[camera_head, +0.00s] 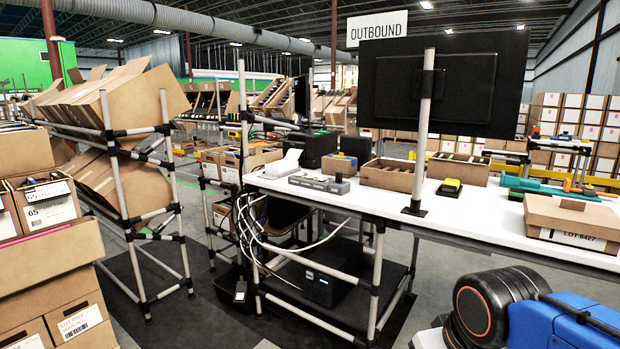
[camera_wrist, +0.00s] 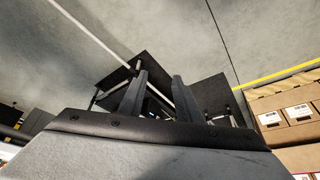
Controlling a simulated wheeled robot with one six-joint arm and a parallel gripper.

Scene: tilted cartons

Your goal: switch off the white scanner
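A small white device (camera_head: 284,163), which may be the white scanner, sits at the left end of the white workbench (camera_head: 470,218) in the head view. It is too small there to make out a switch or a light. My gripper (camera_wrist: 158,76) shows in the wrist view, its two dark fingers apart with nothing between them. It points toward dark panels and a concrete floor, and no white scanner shows in that view. My gripper is outside the head view, where only part of my blue arm shows at the lower right.
Cables hang below the left end. Tilted cartons (camera_head: 146,95) fill the left rack.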

